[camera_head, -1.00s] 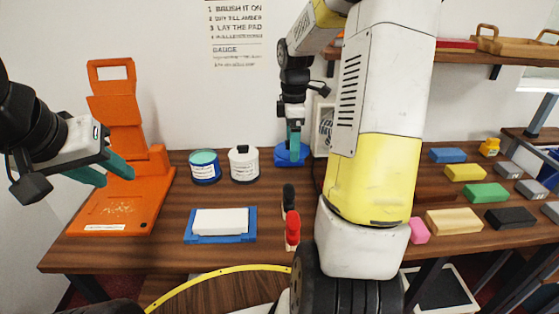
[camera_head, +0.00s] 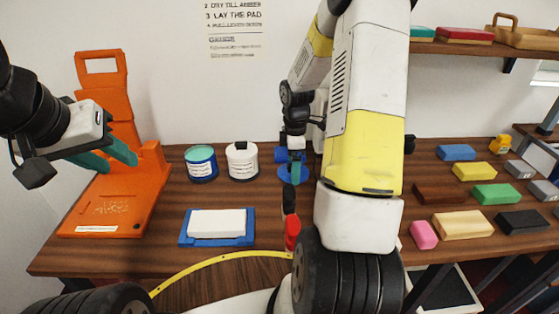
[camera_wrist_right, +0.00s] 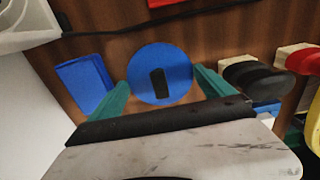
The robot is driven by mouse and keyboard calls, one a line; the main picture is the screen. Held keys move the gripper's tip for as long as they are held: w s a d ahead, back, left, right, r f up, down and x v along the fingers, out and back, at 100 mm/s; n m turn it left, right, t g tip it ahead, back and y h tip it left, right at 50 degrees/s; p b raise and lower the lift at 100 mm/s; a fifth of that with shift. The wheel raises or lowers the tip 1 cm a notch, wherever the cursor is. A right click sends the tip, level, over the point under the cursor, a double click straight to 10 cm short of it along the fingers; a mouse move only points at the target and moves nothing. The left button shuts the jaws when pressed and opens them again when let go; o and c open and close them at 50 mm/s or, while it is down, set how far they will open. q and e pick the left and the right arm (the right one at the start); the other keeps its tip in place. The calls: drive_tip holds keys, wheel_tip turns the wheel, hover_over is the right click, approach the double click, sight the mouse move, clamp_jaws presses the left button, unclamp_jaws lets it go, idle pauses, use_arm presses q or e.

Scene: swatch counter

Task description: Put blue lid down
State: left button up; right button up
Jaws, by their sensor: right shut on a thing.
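The blue lid (camera_wrist_right: 176,72) is a round disc with a black knob, seen from above in the right wrist view. I cannot tell whether the lid touches the wood. My left gripper (camera_head: 120,160) is open and empty in front of the orange press (camera_head: 110,200).
A teal-topped tin (camera_head: 201,164) and a white tin (camera_head: 242,162) stand left of the lid. A white pad on a blue tray (camera_head: 185,239) lies in front. A red-handled tool (camera_head: 292,232) stands close by. Coloured blocks (camera_head: 463,224) fill the right. A blue item (camera_wrist_right: 85,82) is left of the lid.

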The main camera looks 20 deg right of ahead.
drive_tip(key=shift+f, duration=1.8)
drive_tip(key=o, duration=1)
drive_tip(key=shift+f, duration=0.1)
